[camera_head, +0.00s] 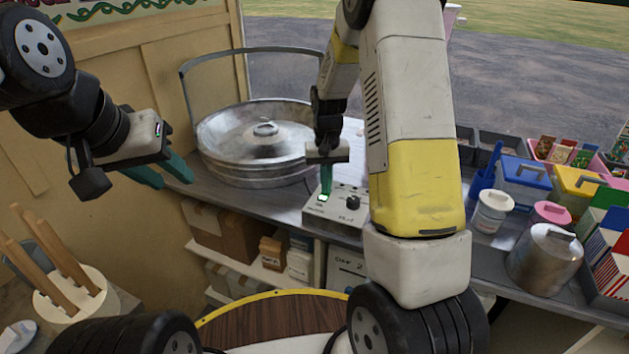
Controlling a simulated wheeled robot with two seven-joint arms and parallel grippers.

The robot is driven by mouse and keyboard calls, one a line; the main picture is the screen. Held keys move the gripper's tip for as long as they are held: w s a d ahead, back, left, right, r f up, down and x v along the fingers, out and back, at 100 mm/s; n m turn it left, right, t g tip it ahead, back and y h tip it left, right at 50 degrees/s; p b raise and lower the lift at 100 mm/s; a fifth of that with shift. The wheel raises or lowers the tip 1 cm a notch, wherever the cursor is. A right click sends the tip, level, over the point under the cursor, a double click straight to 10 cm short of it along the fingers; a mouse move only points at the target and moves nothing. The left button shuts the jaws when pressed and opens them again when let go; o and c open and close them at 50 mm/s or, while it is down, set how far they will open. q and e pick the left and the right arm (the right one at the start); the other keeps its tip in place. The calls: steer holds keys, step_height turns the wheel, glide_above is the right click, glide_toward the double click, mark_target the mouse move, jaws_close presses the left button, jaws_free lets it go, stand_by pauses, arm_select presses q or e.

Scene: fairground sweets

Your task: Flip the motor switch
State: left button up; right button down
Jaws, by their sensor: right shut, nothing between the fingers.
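The motor switch (323,197) shows as a small lit green rocker on the pale control box (341,214), which sits on the metal counter. A black knob (353,202) is on the same box to its right. My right gripper (326,190) points down with its green fingers shut and empty, the tips right at the switch; I cannot tell whether they touch it. My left gripper (164,173) is over at the left, away from the box. Its green fingers look apart, with nothing between them.
A round metal pan (262,140) with a curved guard stands left of the box. Tubs, a lidded pot (545,260) and colored boxes crowd the counter at right. Wooden sticks (50,255) stand in a holder at lower left. Cartons (225,232) fill the shelf below.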

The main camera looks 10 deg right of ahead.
steer(key=shift+r, duration=3.4)
steer(key=s+r+t+y, duration=0.2)
steer(key=s+r+t, duration=0.1)
steer(key=s+r, duration=0.85)
steer(key=s+a+r+t, duration=0.1)
steer(key=s+r, duration=0.1)
steer(key=s, duration=0.4)
steer(key=s+a+r+n+t, duration=0.1)
steer(key=s+r+t, duration=0.1)
steer(key=s, duration=0.4)
steer(key=shift+v, duration=0.8)
steer(key=shift+a, duration=0.15)
